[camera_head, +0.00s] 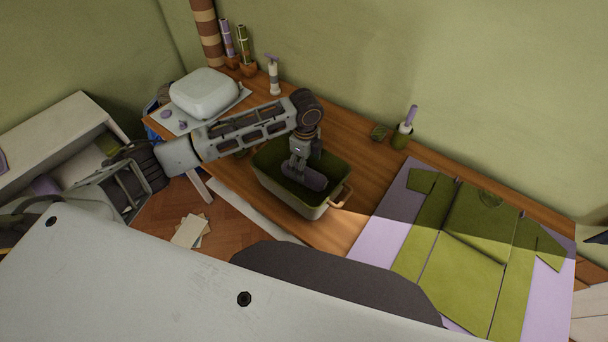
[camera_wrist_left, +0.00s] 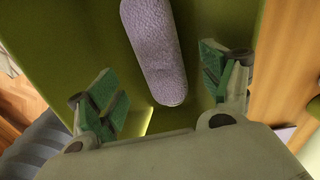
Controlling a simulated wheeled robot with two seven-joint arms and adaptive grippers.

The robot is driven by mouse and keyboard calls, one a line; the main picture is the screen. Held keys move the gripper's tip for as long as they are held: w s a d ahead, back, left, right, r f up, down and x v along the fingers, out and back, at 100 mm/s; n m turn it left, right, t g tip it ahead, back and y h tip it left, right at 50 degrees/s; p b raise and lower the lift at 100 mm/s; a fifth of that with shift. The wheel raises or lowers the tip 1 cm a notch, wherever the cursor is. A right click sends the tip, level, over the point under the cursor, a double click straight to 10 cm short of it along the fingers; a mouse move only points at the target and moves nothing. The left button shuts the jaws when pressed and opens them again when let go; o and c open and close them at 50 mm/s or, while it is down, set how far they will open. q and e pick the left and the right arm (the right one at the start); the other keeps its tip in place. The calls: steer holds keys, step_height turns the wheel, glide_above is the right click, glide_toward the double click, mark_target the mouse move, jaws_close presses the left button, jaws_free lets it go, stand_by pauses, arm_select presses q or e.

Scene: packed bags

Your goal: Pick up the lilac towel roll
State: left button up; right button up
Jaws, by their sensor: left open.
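The lilac towel roll (camera_head: 311,180) lies inside the green bin (camera_head: 325,209) on the wooden table. My left gripper (camera_head: 298,170) reaches down into the bin from above, over one end of the roll, and partly hides it. In the left wrist view the roll (camera_wrist_left: 155,50) is a long fuzzy cylinder. Its near end lies between and a little beyond the open green-padded fingers of my left gripper (camera_wrist_left: 162,88). Gaps show on both sides, so the fingers do not touch it. My right gripper is not in view.
A green garment (camera_head: 470,235) lies on a lilac mat (camera_head: 391,225) at the right. A white rounded container (camera_head: 204,93) and a pump bottle (camera_head: 274,78) stand at the back left.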

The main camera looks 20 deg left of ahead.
arm_select(q)
steer(key=shift+f, duration=0.75)
steer(key=shift+a+f+p, duration=0.2)
steer(key=shift+f+p, duration=0.2)
steer(key=shift+f, duration=2.25)
steer(key=shift+w, duration=0.1)
steer(key=c, duration=1.2)
